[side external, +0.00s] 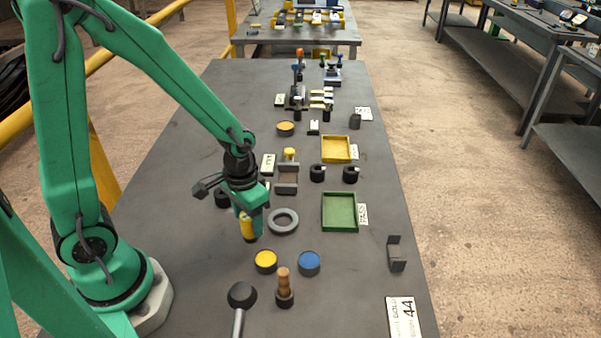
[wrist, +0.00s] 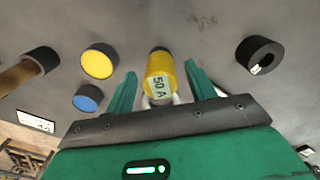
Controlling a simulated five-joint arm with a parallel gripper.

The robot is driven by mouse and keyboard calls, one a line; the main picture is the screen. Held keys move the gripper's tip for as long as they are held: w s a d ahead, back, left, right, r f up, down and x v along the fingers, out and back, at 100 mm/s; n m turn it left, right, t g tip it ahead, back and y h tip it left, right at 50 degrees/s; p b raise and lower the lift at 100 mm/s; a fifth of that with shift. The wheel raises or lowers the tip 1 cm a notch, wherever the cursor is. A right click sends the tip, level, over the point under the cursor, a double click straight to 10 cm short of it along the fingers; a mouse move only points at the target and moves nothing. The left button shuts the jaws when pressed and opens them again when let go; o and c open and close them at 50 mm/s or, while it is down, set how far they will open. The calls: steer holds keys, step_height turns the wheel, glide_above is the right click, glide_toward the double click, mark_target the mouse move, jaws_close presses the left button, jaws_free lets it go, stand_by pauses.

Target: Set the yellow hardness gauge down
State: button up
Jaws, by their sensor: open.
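The yellow hardness gauge (side external: 247,228) is a small yellow cylinder with a dark end, below my gripper in the side view. In the wrist view the gauge (wrist: 160,85) shows a pale label reading "50 A", with its dark end away from me. My gripper (wrist: 161,70) is open, with one green finger on each side of the gauge and a visible gap on both sides. In the side view my gripper (side external: 250,208) is low over the table (side external: 190,275). The gauge looks upright, its dark end at or very near the tabletop; contact is hard to tell.
A grey ring (side external: 283,221) lies just right of the gauge. A yellow disc (side external: 265,261) and a blue disc (side external: 308,263) are nearer the camera, by a wooden-handled tool (side external: 284,285). A green tray (side external: 355,213) and a yellow tray (side external: 336,160) lie to the right.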

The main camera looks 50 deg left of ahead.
steer(key=shift+r, duration=0.15)
step_height(320, 180, up, 12)
stand_by(0.7)
steer(key=shift+r, duration=0.1)
stand_by(0.5)
steer(key=s+a+r+t, duration=0.2)
steer(key=s+r+t, duration=0.3)
steer(key=r, duration=0.3)
steer(key=shift+s+r+t, duration=0.15)
steer(key=shift+s+t, duration=0.15)
steer(key=shift+s, duration=0.15)
